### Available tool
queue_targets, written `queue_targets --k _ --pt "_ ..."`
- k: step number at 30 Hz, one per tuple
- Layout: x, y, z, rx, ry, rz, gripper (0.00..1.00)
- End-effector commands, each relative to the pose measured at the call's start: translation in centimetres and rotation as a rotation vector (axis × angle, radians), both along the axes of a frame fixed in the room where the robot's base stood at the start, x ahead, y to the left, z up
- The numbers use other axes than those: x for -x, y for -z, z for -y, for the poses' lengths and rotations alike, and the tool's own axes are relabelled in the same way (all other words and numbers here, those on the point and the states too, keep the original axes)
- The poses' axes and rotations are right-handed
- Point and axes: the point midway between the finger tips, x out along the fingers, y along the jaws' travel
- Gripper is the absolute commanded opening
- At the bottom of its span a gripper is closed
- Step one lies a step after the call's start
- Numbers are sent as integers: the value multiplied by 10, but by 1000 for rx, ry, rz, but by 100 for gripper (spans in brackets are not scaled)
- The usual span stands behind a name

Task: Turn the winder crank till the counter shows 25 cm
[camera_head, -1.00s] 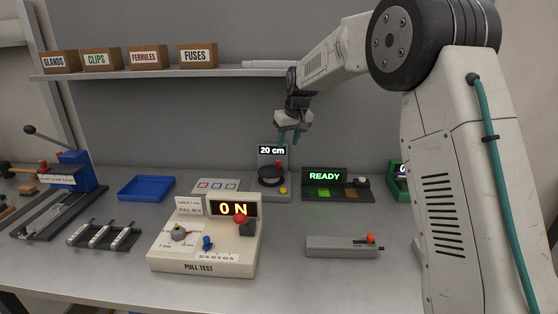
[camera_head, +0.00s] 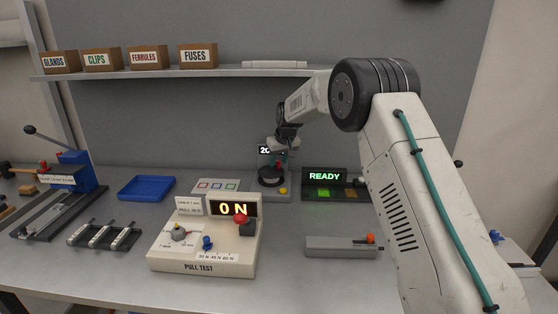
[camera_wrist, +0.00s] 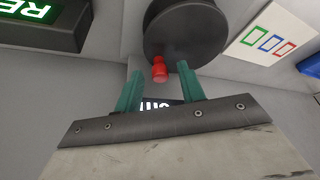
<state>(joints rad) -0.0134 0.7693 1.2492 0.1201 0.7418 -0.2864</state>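The winder (camera_head: 271,182) stands at the back of the bench, a dark round drum on a grey base. Its counter display (camera_head: 264,151) is partly covered by my gripper; only "20" shows. In the wrist view the dark crank disc (camera_wrist: 186,30) carries a red knob (camera_wrist: 158,70). My gripper (camera_wrist: 159,76) is open, with its two teal fingers apart and the red knob between them near the tips. I cannot tell whether either finger touches the knob. The head view shows my gripper (camera_head: 283,146) low over the winder.
A READY unit (camera_head: 325,182) stands close to the right of the winder, and a card with coloured squares (camera_head: 216,186) lies to its left. The pull test box (camera_head: 200,252) is in front. A shelf (camera_head: 190,72) with labelled boxes runs above.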

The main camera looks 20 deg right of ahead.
Motion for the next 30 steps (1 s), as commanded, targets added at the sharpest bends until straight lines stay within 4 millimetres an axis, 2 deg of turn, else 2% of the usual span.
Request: queue_targets --k 6,7,9,11,23,30 --pt "0 0 0 0 0 0 39" --pt "0 1 0 0 0 0 34" --pt "0 0 0 0 0 0 14" --pt "0 0 0 0 0 0 0" --pt "2 0 1 1 45 0 0" --pt "7 0 1 1 192 0 0"
